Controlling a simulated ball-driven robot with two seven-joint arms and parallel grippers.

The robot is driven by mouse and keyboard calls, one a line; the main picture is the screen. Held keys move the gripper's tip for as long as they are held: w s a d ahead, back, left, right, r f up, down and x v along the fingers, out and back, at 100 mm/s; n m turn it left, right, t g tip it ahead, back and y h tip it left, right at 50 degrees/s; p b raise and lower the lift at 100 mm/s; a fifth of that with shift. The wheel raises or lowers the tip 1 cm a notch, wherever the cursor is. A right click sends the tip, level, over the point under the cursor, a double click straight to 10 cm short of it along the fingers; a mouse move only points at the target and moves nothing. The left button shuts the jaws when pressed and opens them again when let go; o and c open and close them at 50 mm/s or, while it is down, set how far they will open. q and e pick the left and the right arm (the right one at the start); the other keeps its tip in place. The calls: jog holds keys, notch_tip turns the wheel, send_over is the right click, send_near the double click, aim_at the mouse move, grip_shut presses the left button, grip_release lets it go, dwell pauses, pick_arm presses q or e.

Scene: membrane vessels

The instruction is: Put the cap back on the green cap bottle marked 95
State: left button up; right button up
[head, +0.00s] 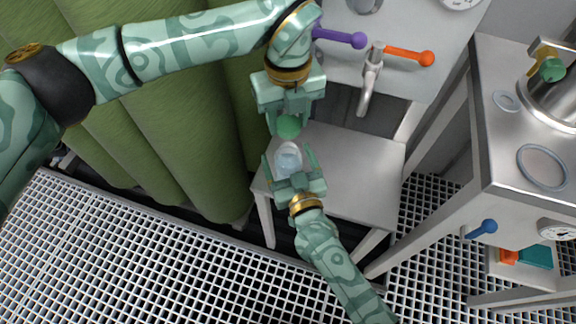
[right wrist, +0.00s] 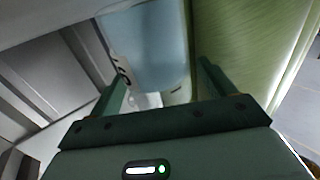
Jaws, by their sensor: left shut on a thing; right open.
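My left gripper (head: 288,116) is shut on a green cap (head: 289,127). In the head view the cap shows just above the bottle in the picture; I cannot tell the height gap between them. The pale translucent bottle (head: 288,160) stands on a small grey table. My right gripper (head: 289,165) is open, with one finger on each side of the bottle. In the right wrist view the bottle (right wrist: 150,45) fills the space beyond the open fingers (right wrist: 158,85). A dark mark on a light label shows at its left side, too cut off to read.
The small table (head: 350,175) is clear to the right of the bottle. A panel with a tap (head: 370,75), a purple lever (head: 340,38) and an orange lever (head: 408,55) stands behind. Green rounded columns (head: 170,110) rise close on the left. A steel bench (head: 510,130) holds rings (head: 543,167).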

jog(key=shift+w, duration=0.1)
jog(key=c, duration=1.5)
pick_arm(q)
send_over(288, 149)
jog(key=shift+f, duration=2.45)
jog(key=shift+f, duration=0.1)
jog(key=shift+f, duration=0.8)
jog(key=shift+f, duration=0.55)
